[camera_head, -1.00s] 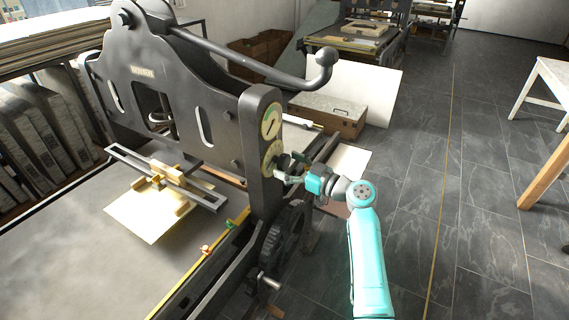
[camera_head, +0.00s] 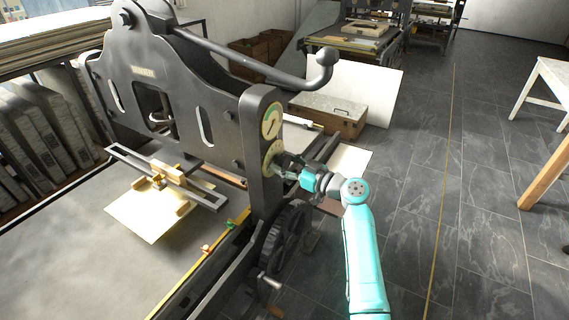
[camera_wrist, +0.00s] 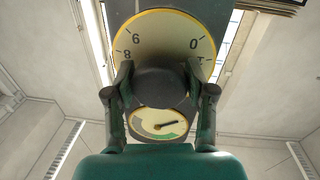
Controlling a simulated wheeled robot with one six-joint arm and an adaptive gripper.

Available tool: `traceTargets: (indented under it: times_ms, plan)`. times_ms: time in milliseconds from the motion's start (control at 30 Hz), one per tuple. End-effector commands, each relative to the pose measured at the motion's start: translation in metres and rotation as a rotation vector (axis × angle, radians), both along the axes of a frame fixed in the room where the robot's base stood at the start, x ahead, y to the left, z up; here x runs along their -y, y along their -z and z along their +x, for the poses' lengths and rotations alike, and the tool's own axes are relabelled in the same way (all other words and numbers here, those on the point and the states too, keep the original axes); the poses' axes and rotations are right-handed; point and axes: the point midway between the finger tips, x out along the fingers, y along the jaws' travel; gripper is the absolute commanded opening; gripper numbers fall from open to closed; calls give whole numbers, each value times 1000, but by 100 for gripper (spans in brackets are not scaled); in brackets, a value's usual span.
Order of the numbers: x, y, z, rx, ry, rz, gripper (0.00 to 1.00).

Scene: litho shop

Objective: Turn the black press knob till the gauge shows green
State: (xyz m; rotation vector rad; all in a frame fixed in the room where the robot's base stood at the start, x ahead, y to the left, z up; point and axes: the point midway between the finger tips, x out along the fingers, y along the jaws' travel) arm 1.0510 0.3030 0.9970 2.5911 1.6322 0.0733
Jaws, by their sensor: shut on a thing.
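The black press knob (camera_wrist: 160,88) is round and fills the space between the two fingers of my gripper (camera_wrist: 160,97) in the wrist view. My gripper (camera_head: 288,168) is shut on it at the side of the dark press frame (camera_head: 258,195). A numbered, yellow-rimmed dial (camera_wrist: 165,32) lies behind the knob; 8, 9, 0 and 1 can be read. The small round gauge (camera_wrist: 155,116) shows below the knob, with a dark needle and a green patch on its lower part. The needle does not clearly lie on green. The gauge also shows in the head view (camera_head: 271,121), above the dial (camera_head: 271,152).
A long ball-ended lever (camera_head: 290,82) reaches out above the gauge. A toothed wheel (camera_head: 287,238) sits below my gripper. The press bed (camera_head: 75,250) lies at the left.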

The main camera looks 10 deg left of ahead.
Motion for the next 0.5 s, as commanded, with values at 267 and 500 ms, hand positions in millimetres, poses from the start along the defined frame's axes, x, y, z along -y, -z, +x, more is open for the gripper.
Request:
traceTargets:
  times_ms: [267,500]
  plan:
    - [0,-1,0,-106,0,40,20]
    - [0,-1,0,-294,2,108,20]
